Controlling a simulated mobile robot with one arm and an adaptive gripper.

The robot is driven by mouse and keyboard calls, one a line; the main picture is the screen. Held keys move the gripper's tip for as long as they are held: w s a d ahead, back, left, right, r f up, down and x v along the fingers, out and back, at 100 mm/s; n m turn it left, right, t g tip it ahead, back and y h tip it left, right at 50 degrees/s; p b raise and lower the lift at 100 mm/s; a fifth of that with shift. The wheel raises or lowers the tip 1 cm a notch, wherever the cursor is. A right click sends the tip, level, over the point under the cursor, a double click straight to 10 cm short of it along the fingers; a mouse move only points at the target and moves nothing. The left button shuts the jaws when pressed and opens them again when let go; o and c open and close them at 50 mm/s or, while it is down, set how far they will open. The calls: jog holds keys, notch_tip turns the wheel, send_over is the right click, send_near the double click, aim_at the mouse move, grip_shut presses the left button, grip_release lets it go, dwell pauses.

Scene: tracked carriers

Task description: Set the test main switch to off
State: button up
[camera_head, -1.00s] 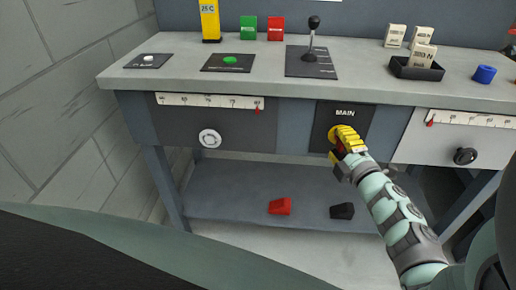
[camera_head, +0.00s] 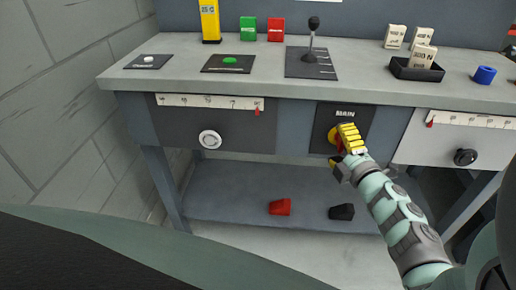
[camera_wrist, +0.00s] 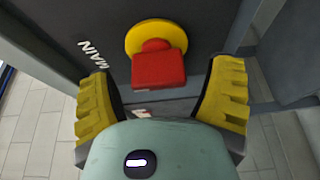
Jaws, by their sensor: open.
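The main switch is a red handle (camera_wrist: 158,70) on a round yellow disc (camera_wrist: 156,35), set on a dark panel (camera_head: 326,122) lettered MAIN on the bench front. In the wrist view the red handle lies ahead of and between the two yellow fingers of my gripper (camera_wrist: 163,95), which are open and apart from it on both sides. In the head view my gripper (camera_head: 347,140) is in front of the panel and covers most of the switch. The handle's set position cannot be read clearly.
A dark drawer front with a white knob (camera_head: 209,139) is left of the panel; a pale one with a black knob (camera_head: 465,157) is right. The bench top holds a lever (camera_head: 313,40) and a black tray (camera_head: 400,72). Red (camera_head: 280,207) and black (camera_head: 342,212) pedals sit below.

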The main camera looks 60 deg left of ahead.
jog(key=shift+d, duration=0.1)
jog(key=v, duration=1.2)
jog(key=shift+r, duration=0.15)
